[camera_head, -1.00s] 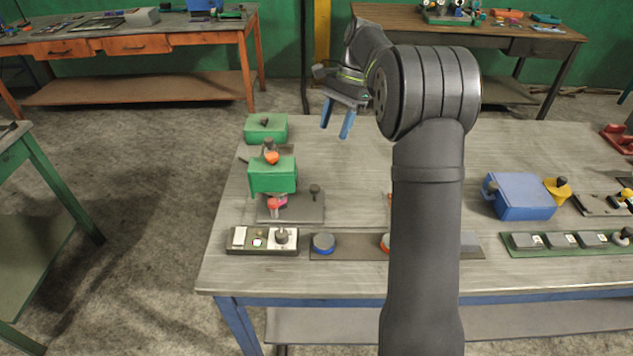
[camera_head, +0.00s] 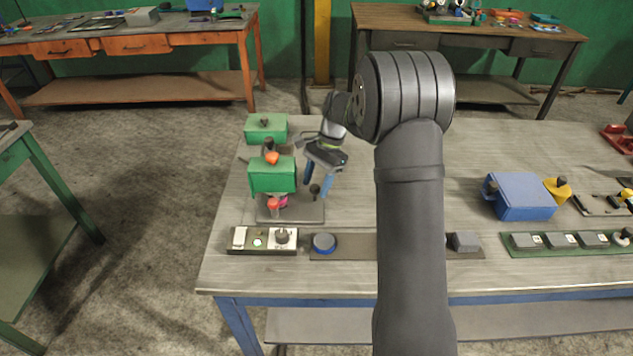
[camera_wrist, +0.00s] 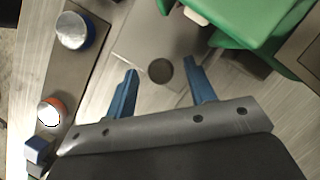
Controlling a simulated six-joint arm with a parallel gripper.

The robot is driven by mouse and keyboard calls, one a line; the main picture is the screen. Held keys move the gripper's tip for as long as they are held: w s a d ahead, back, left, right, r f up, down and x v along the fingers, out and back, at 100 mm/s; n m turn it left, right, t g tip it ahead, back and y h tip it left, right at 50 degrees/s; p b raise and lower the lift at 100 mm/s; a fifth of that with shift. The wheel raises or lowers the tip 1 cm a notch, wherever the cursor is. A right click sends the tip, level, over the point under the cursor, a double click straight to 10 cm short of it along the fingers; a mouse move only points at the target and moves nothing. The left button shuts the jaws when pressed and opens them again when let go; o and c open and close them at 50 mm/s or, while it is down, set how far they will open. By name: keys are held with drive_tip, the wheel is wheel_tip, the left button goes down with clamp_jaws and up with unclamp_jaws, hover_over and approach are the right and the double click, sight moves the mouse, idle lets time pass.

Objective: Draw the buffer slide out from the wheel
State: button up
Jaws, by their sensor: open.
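A green housing (camera_head: 272,176) with an orange knob on top stands on a grey base plate (camera_head: 305,213); it also shows in the wrist view (camera_wrist: 245,25). A red and pink round part (camera_head: 276,203) sits low in front of the housing; I cannot tell if it is the wheel. A dark round knob (camera_head: 315,189) stands on the plate, right of the housing. My gripper (camera_head: 317,187) is open above the plate. In the wrist view the knob (camera_wrist: 160,70) lies between the two blue fingertips, with a gap on each side. I cannot tell how far above it they are.
A control strip (camera_head: 262,241) and a strip with a blue-ringed disc (camera_head: 324,243) lie along the front edge. A second green box (camera_head: 266,128) stands behind. A blue box (camera_head: 522,196) stands at the right. The bench middle is partly hidden by my arm.

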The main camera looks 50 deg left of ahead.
drive_tip(key=shift+f, duration=0.15)
clamp_jaws()
drive_tip(key=w+d, duration=1)
drive_tip(key=shift+w+d, duration=0.1)
unclamp_jaws()
drive_tip(key=shift+d, duration=0.1)
drive_tip(key=v, duration=1.7)
drive_tip(key=shift+r, duration=0.2)
